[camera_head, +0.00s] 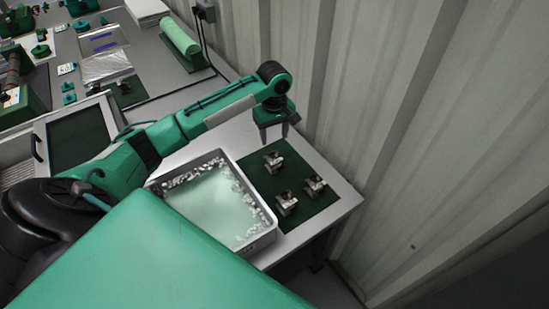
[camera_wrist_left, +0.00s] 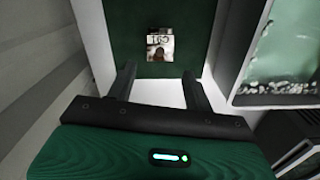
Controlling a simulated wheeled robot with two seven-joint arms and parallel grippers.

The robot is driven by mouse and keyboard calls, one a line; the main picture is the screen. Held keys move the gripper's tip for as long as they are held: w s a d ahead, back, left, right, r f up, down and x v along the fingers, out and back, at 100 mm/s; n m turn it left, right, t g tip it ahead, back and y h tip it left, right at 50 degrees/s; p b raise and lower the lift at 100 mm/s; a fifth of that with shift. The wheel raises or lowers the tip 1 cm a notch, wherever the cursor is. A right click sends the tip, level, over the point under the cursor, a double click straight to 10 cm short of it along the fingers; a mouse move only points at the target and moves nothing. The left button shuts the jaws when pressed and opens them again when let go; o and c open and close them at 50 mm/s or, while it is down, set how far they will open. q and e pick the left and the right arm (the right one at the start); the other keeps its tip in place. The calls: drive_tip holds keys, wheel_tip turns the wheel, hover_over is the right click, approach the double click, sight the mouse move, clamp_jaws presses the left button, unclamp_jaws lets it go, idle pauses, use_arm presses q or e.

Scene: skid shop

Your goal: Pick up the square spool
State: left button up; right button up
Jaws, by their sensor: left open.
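Three small metallic spool-like pieces sit on a dark green mat (camera_head: 262,182) at the right end of the bench: one at the back (camera_head: 273,161), one at the right (camera_head: 315,186) and one in front (camera_head: 287,202). They are too small to tell which is the square spool. My left gripper (camera_head: 275,137) is open and empty above the table, just behind the back piece. In the left wrist view, my open fingers (camera_wrist_left: 158,72) point toward one squarish silver piece with a brown middle (camera_wrist_left: 160,46), which lies beyond the fingertips, apart from them. My right gripper does not show.
A grey tray (camera_head: 268,230) with pale green contents and white bits along its edge stands left of the mat; its rim also shows in the left wrist view (camera_wrist_left: 240,62). A corrugated wall (camera_head: 400,130) rises close behind the bench. A green roll (camera_head: 181,40) lies farther left.

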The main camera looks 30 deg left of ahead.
sight(274, 158)
use_arm(q)
wheel_tip(274, 158, down, 13)
drive_tip(key=shift+a+f, duration=0.1)
drive_tip(key=c, duration=0.7)
idle(0.4)
